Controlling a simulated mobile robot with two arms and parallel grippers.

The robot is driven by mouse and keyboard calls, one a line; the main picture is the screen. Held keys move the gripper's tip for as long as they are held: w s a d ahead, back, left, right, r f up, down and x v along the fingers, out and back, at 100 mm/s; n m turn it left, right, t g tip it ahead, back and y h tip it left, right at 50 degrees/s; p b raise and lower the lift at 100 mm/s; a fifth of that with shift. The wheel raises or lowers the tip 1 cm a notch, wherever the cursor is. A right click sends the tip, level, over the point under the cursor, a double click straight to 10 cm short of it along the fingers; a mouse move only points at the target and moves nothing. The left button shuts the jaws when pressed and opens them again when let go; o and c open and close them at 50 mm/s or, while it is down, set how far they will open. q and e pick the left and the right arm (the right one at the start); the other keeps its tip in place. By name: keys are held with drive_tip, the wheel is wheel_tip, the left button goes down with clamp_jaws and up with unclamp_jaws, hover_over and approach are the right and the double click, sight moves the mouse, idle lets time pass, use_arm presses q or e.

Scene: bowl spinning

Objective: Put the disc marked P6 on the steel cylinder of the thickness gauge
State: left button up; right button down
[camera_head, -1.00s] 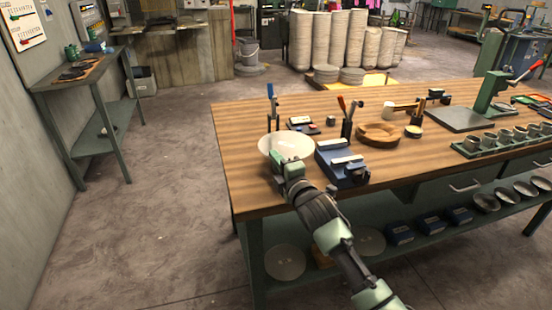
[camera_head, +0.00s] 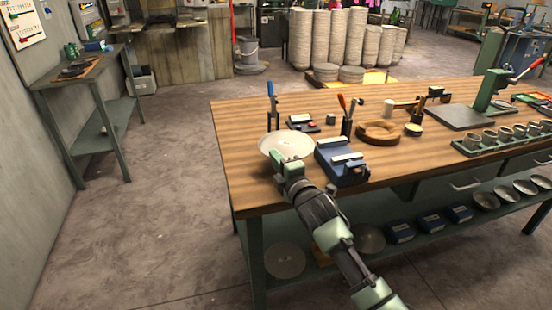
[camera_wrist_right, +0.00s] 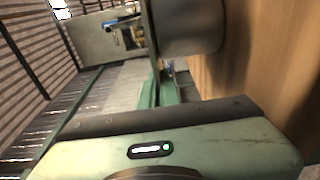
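A pale grey round disc (camera_head: 288,143) is at the near left corner area of the wooden bench; I cannot read its mark. My right gripper (camera_head: 278,157) is at the disc's near edge and appears shut on it. In the right wrist view the gripper's green fingers (camera_wrist_right: 160,92) are close together, with a thin edge between them. A steel cylinder (camera_wrist_right: 188,28) rises from the bench just beyond the fingers; in the head view the disc hides it. I cannot tell whether disc and cylinder touch. My left gripper is not in view.
A blue box-like device (camera_head: 342,162) stands close to the right of the disc. Behind are a blue-handled tool in a stand (camera_head: 272,105), a small instrument (camera_head: 302,122) and a tool holder (camera_head: 347,120). A wooden ring (camera_head: 380,133) lies further right. The bench's left edge is near.

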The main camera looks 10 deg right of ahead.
drive_tip(key=c, duration=1.6)
unclamp_jaws()
drive_tip(key=shift+s+a, duration=0.1)
drive_tip(key=shift+s+a+p, duration=0.6)
drive_tip(key=shift+s+a, duration=0.05)
drive_tip(key=shift+s, duration=0.2)
drive_tip(key=shift+s+a+p, duration=0.45)
drive_tip(key=shift+s+a, duration=0.25)
drive_tip(key=shift+s, duration=0.25)
drive_tip(key=shift+s+a+p, duration=0.45)
drive_tip(key=shift+s+a, duration=0.2)
drive_tip(key=shift+s, duration=0.3)
